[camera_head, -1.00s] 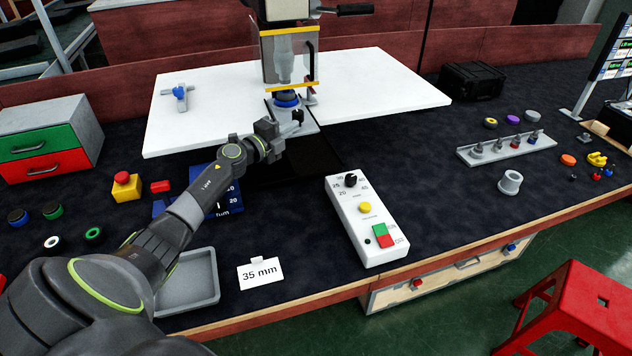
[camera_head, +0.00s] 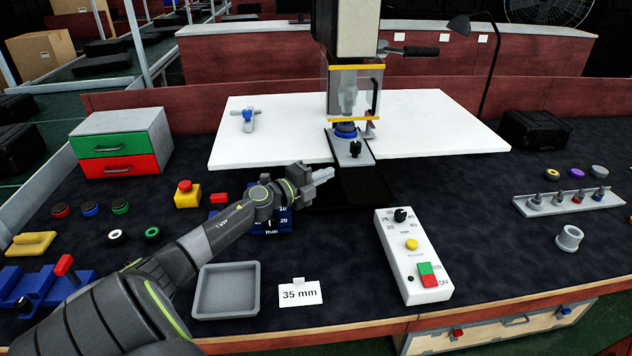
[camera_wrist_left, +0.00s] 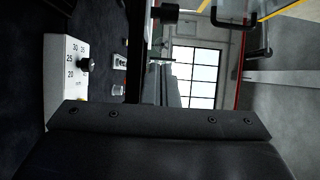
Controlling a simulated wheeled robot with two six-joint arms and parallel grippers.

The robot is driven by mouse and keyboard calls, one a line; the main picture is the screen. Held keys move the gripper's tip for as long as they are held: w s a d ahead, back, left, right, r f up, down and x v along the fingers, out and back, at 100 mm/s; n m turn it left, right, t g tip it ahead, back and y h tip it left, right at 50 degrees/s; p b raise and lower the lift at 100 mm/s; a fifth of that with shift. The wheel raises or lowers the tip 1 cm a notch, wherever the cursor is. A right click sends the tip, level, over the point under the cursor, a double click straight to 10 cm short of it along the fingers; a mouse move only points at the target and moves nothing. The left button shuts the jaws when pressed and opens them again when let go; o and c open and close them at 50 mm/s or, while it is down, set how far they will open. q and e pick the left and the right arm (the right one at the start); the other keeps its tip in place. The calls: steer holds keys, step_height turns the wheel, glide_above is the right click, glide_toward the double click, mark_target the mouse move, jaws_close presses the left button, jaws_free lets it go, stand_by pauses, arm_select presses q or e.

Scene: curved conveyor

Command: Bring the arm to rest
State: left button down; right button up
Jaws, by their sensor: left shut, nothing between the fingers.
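My left arm comes in from the lower left in the head view. Its gripper (camera_head: 323,174) is shut and empty, held above the dark bench just left of the black strip in front of the drill press (camera_head: 347,95). It is apart from the white control box (camera_head: 398,262), which stands to its lower right. The left wrist view shows the control box (camera_wrist_left: 52,95) on its left side and a dark gripper body across the bottom; the fingertips are not clear there. My right gripper is not in view.
A grey tray (camera_head: 226,314) and a "35 mm" card (camera_head: 301,292) lie near the front edge. A blue block (camera_head: 268,228) stands under the forearm. A holder rack (camera_head: 535,206) is at the right, a drawer cabinet (camera_head: 88,128) at the left.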

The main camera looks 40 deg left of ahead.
arm_select(q)
steer(key=s, duration=0.1)
steer(key=s+b, duration=0.1)
steer(key=shift+s+a, duration=0.25)
steer(key=shift+s, duration=0.05)
steer(key=shift+s+d, duration=0.1)
